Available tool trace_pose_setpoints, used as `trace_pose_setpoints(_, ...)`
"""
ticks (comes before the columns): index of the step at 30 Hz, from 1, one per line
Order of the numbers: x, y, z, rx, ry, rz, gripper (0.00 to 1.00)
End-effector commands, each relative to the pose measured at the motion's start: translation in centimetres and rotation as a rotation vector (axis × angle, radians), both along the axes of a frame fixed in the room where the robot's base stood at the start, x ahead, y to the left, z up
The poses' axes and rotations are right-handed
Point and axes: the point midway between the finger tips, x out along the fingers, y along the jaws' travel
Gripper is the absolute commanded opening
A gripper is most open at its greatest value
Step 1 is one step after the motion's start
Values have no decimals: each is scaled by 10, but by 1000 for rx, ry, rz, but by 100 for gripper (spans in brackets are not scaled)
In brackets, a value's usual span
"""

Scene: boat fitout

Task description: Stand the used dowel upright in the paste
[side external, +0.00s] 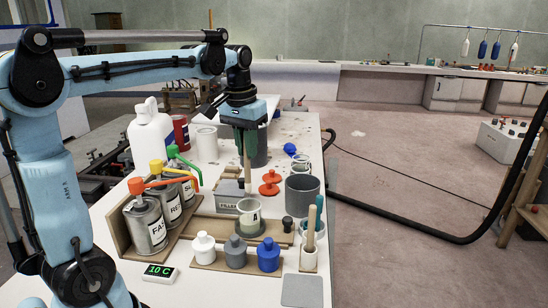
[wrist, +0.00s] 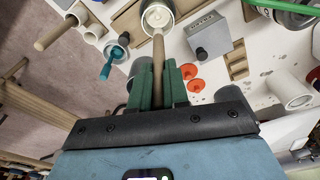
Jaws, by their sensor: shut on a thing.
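My gripper (side external: 246,135) is shut on a pale wooden dowel (side external: 247,170), which hangs down, about upright, from the green fingers. In the wrist view the dowel (wrist: 158,60) runs out from between the fingers (wrist: 158,88) toward a cup. The cup (side external: 250,219), pale and marked "A", stands on a round dark base below the dowel. Pale paste (wrist: 158,15) shows inside the cup in the wrist view. The dowel's lower end is at or just over the cup's mouth; I cannot tell whether it touches the paste.
Small white, grey and blue bottles (side external: 268,255) stand in front.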

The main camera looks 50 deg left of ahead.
Motion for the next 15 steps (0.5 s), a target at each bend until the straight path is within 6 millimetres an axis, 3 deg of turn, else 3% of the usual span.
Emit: trace_pose_setpoints(15,0,0,-38,0,0,0,0)
